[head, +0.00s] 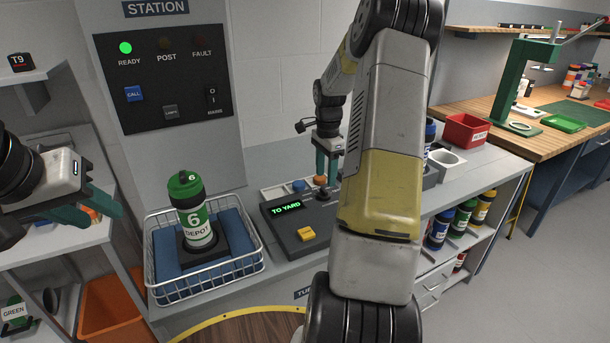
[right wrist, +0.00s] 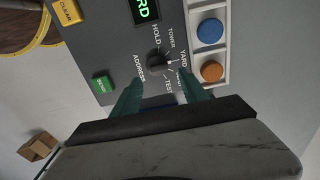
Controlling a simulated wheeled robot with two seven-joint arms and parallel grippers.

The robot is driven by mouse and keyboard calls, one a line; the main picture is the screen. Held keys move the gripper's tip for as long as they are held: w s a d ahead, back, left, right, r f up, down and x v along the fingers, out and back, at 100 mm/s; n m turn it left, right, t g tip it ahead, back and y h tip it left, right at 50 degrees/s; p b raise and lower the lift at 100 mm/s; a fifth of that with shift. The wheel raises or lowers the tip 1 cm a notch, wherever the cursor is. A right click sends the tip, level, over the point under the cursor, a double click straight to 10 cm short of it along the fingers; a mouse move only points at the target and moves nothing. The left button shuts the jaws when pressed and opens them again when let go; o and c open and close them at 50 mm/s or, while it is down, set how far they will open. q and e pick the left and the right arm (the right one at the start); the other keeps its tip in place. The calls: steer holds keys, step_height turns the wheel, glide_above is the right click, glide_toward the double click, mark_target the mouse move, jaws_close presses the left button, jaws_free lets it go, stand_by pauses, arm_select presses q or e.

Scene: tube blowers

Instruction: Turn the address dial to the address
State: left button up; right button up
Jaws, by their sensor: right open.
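The address dial (right wrist: 157,62) is a small dark knob on the grey console, ringed by labels including HOLD, TOWER, YARD, TEST and ADDRESS. In the head view it sits by my right gripper (head: 326,178), whose green fingers point down over the console (head: 290,246). In the right wrist view, my right gripper (right wrist: 161,95) is open, with its fingertips apart on either side just below the knob, not closed on it. The green display (head: 287,207) reads TO YARD.
A white-and-green tube labelled 6 DEPOT (head: 196,222) stands in a wire basket (head: 214,279) left of the console. Blue (right wrist: 210,31) and orange (right wrist: 212,71) buttons lie beside the dial. A yellow CLEAR button (right wrist: 68,11) and a green button (right wrist: 103,84) are also close.

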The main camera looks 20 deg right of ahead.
mark_target(324, 194)
steer(key=shift+f, duration=2.3)
jaws_close()
